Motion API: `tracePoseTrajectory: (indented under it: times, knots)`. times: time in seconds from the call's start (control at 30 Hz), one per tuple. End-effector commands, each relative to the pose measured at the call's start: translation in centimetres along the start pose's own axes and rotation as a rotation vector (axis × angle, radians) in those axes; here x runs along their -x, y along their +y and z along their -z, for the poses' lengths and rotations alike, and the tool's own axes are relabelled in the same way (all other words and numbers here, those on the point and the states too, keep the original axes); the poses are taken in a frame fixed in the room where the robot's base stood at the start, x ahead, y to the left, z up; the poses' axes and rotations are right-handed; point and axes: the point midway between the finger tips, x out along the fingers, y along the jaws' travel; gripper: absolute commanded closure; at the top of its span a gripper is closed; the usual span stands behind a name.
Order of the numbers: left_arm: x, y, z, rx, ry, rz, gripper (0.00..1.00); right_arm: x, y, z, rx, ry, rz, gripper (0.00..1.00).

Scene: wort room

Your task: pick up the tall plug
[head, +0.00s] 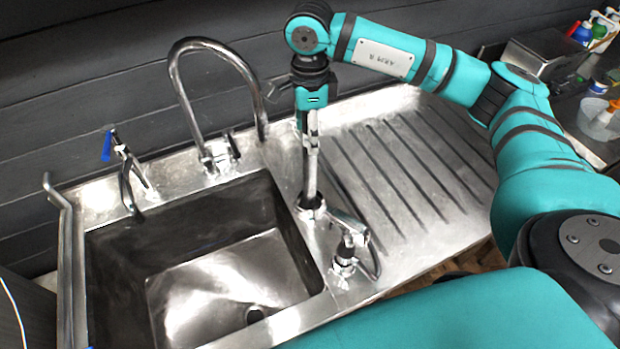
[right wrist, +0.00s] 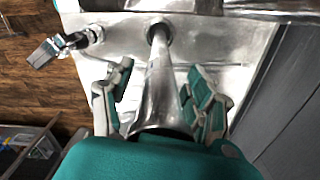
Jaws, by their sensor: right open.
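The tall plug (head: 311,178) is a slim upright metal tube. Its foot stands in a round dark-rimmed hole at the right edge of the sink, beside the ribbed drainboard. My right gripper (head: 310,112) points down over its upper part. In the right wrist view the plug (right wrist: 159,85) runs between the two teal-padded fingers of the right gripper (right wrist: 162,92), which stand apart on either side of it. The gripper is open; finger contact is not clear. The plug's top end is hidden by the gripper. My left gripper is not in view.
The sink basin (head: 225,275) lies left of the plug. A tall curved tap (head: 180,85) and a blue-handled tap (head: 125,160) stand at the back. A short lever fitting (head: 346,255) stands close in front. The ribbed drainboard (head: 400,160) is clear.

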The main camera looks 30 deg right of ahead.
Motion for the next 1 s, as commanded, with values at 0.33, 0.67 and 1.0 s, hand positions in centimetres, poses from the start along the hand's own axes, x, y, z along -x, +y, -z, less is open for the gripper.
tracePoseTrajectory:
  times: [0.33,0.67,1.0]
  knots:
    - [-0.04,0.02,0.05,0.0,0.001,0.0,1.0,0.01,0.01,-0.01,0.0,0.0,-0.001,0.77]
    - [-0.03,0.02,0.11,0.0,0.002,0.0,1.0,0.04,0.0,-0.01,0.0,0.0,-0.001,1.0]
    - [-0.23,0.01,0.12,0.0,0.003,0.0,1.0,0.48,-0.08,-0.08,-0.001,-0.003,0.003,1.0]
